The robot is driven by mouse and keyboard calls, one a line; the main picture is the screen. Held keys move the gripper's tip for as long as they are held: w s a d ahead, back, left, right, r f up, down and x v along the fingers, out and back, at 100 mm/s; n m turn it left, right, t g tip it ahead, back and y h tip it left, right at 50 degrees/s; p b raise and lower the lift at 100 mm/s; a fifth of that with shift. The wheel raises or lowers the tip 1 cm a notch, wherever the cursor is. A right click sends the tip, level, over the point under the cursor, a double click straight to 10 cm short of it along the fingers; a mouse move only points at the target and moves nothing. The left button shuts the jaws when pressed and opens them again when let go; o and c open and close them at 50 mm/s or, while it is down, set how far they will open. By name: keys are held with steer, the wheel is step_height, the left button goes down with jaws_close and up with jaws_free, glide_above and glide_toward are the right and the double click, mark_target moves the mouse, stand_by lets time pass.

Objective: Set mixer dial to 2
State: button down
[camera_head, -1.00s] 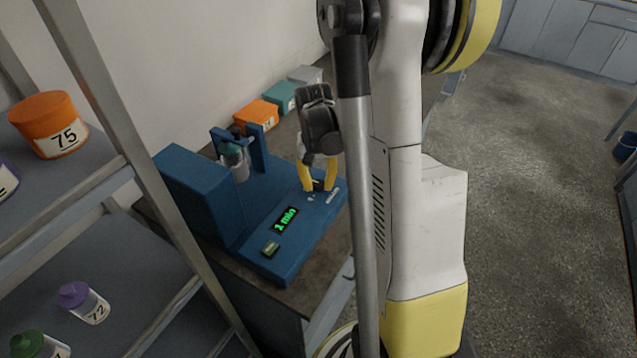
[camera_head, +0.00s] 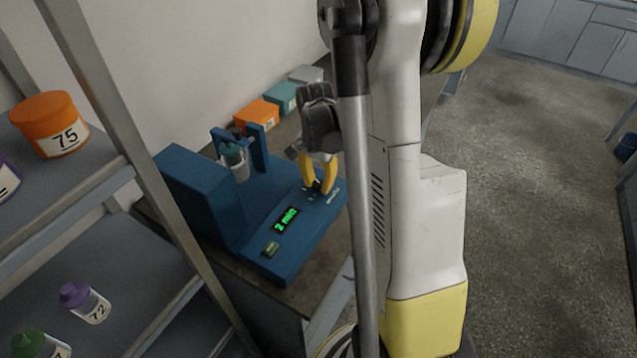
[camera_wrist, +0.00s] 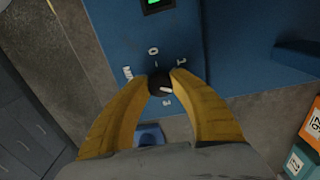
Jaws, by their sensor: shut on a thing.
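The blue mixer (camera_head: 225,215) stands on the bench in the head view, with a green display (camera_head: 287,220) that reads "2 min". My gripper (camera_head: 318,190) reaches down to the dial at the display's far end. In the wrist view my yellow fingers (camera_wrist: 165,82) are shut on the black dial (camera_wrist: 160,85), one on each side. Marks 0, 1 and 3 show around the dial, along with a longer label at left; a finger may hide other marks. A light pointer line on the dial points right, slightly downward, between 1 and 3. A jar (camera_head: 236,163) hangs in the mixer's holder.
Orange (camera_head: 257,113), teal (camera_head: 283,97) and grey boxes (camera_head: 306,76) stand behind the mixer along the wall. A metal shelf (camera_head: 150,190) with labelled containers stands at left. Open floor lies at right.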

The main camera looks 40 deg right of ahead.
mark_target(317, 183)
stand_by(0.3)
steer(key=c, duration=1.1)
jaws_free()
steer(key=shift+o, duration=0.2)
step_height(317, 183, up, 12)
steer(key=shift+w, duration=0.2)
steer(key=shift+a, duration=0.1)
steer(key=s+a+r+n+t, duration=0.2)
steer(key=s+a+n, duration=0.3)
steer(key=a, duration=0.6)
steer(key=s+a+r+n+t, duration=0.3)
steer(key=s+a+n+t, duration=0.2)
steer(key=a+n, duration=0.4)
steer(key=shift+a+n+t, duration=0.3)
steer(key=shift+a+n, duration=0.1)
steer(key=shift+a, duration=0.5)
